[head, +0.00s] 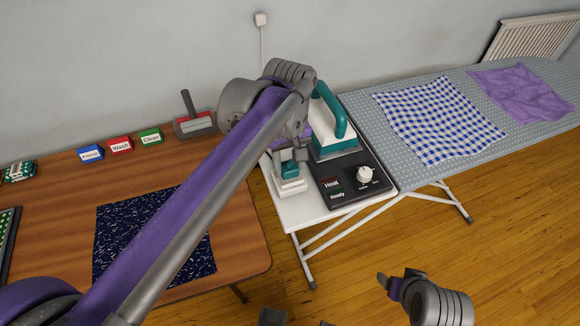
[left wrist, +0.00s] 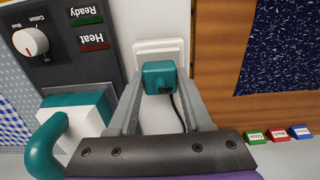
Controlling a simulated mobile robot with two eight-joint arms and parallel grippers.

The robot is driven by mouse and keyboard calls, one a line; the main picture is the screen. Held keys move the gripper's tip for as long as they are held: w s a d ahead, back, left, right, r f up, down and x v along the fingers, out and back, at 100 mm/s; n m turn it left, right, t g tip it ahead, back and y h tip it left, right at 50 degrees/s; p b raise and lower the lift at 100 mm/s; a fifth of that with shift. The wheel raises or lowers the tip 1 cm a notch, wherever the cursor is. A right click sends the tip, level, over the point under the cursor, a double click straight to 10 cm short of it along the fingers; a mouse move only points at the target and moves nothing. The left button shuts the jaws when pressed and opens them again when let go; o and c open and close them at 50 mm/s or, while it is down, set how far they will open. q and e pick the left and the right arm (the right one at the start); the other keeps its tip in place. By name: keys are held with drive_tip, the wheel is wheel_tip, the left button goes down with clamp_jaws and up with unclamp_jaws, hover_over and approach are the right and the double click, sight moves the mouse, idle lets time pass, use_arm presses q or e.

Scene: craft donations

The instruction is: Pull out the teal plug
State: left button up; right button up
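The teal plug (head: 290,169) sits in a white socket block on the white end of the ironing board. My left gripper (head: 291,157) is over it, pointing down, with a finger on each side. In the left wrist view the teal plug (left wrist: 159,76) lies between the two fingertips, and a dark cord runs from it. The fingers are very close to its sides; I cannot tell whether they touch it. The white socket (left wrist: 160,47) shows behind the plug. Part of my right arm (head: 430,300) shows low in the head view; its fingers are not clear.
A teal and white iron (head: 333,125) stands close beside my left gripper. A dark control panel (head: 345,185) with a white knob lies right of the plug. The wooden table (head: 235,215) with dark cloth is to the left. Checked cloth (head: 435,118) covers part of the board.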

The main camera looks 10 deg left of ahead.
sight(289, 166)
use_arm(q)
clamp_jaws()
drive_tip(key=shift+r, duration=0.2)
drive_tip(key=shift+r+p, duration=2.5)
drive_tip(key=shift+r, duration=0.35)
